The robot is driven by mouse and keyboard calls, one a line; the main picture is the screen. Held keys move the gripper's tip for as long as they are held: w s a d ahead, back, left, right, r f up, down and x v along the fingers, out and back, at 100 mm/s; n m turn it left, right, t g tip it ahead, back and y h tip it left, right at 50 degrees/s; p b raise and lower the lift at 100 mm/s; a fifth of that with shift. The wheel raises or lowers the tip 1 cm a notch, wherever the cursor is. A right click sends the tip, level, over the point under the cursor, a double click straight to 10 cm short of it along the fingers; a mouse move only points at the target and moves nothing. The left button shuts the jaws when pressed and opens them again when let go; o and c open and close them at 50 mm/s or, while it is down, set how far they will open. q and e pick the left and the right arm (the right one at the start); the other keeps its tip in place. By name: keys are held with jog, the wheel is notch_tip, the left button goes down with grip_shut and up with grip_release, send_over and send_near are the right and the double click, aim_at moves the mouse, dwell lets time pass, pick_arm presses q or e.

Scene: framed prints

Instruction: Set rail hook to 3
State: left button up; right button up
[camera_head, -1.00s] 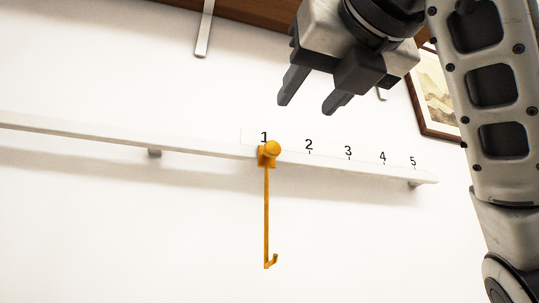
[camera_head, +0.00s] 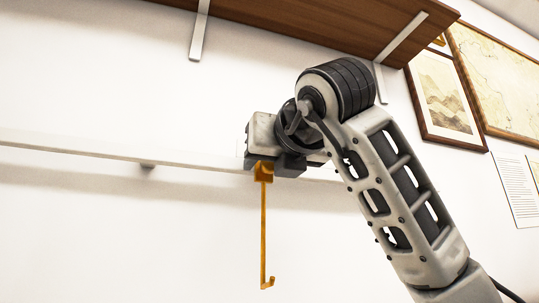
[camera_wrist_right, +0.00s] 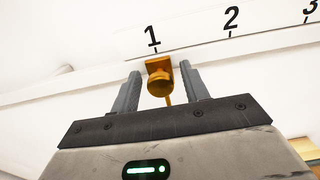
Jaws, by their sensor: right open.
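The orange rail hook (camera_head: 264,225) hangs from the white rail (camera_head: 80,148), its long stem pointing down to a small upturned end. In the right wrist view the hook's orange block and round knob (camera_wrist_right: 159,80) sit under the printed number 1 (camera_wrist_right: 153,36). My right gripper (camera_wrist_right: 158,88) is open, with one finger on each side of the knob and a gap visible on both sides. In the head view my right gripper (camera_head: 275,163) covers the knob and the rail numbers. The number 3 (camera_wrist_right: 310,10) shows at the right wrist view's top right corner. My left gripper is not in view.
A wooden shelf (camera_head: 310,25) on white brackets (camera_head: 199,30) juts out above the rail. Framed prints (camera_head: 445,95) hang on the wall to the right. The wall below the rail is clear around the hook's stem.

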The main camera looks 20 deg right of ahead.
jog(key=shift+w, duration=0.15)
grip_shut()
jog(key=shift+d, duration=0.55)
jog(key=d, duration=1.7)
jog(key=shift+w, duration=0.25)
grip_release()
